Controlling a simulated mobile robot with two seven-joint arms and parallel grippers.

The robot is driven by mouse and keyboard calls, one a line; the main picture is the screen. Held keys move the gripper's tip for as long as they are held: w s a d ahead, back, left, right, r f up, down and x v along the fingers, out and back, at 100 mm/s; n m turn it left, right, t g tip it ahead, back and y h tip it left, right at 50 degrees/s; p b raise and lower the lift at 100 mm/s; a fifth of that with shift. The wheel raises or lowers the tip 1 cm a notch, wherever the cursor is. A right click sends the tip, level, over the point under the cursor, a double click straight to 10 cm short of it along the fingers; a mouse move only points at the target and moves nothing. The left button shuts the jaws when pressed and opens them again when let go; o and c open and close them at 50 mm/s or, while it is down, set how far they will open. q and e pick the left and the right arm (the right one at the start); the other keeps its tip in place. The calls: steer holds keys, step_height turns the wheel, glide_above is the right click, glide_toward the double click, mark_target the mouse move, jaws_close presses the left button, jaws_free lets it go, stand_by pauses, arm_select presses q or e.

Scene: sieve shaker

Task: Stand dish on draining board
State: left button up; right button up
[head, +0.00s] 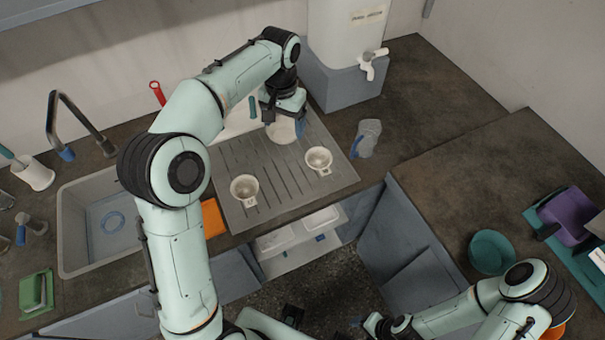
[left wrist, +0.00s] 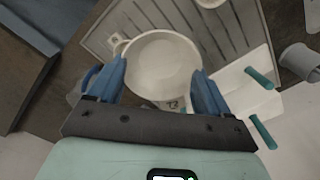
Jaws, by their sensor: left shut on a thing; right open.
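My left gripper (head: 284,118) is shut on a white dish (head: 282,131) over the far end of the grey ribbed draining board (head: 262,160). In the left wrist view the dish (left wrist: 160,66) sits between the two blue fingers, its round opening facing the camera. I cannot tell whether it touches the board. Two similar dishes stand on the board: one at near left (head: 244,188), one at right (head: 318,159). My right gripper (head: 374,325) is open and low at the bottom edge, away from the board.
A sink (head: 72,235) with a tap (head: 72,125) lies left of the board. A water container (head: 345,40) with a white spigot stands behind right. A teal bowl (head: 490,252) sits on the right counter.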

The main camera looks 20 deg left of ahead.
arm_select(q)
steer(key=shift+f+b, duration=1.25)
steer(key=shift+f, duration=8.65)
arm_select(e)
steer(key=shift+s+f, duration=0.5)
steer(key=shift+f, duration=0.3)
steer(key=shift+s+f, duration=0.5)
steer(key=shift+f, duration=0.25)
arm_select(q)
steer(key=shift+f, duration=0.1)
steer(key=o, duration=1.1)
steer(key=shift+c, duration=0.2)
step_height(320, 180, up, 12)
steer(key=p, duration=0.1)
arm_select(e)
steer(key=shift+w+r, duration=0.4)
steer(key=shift+r, duration=0.3)
arm_select(q)
steer(key=shift+s, duration=0.1)
arm_select(e)
steer(key=shift+s, duration=0.1)
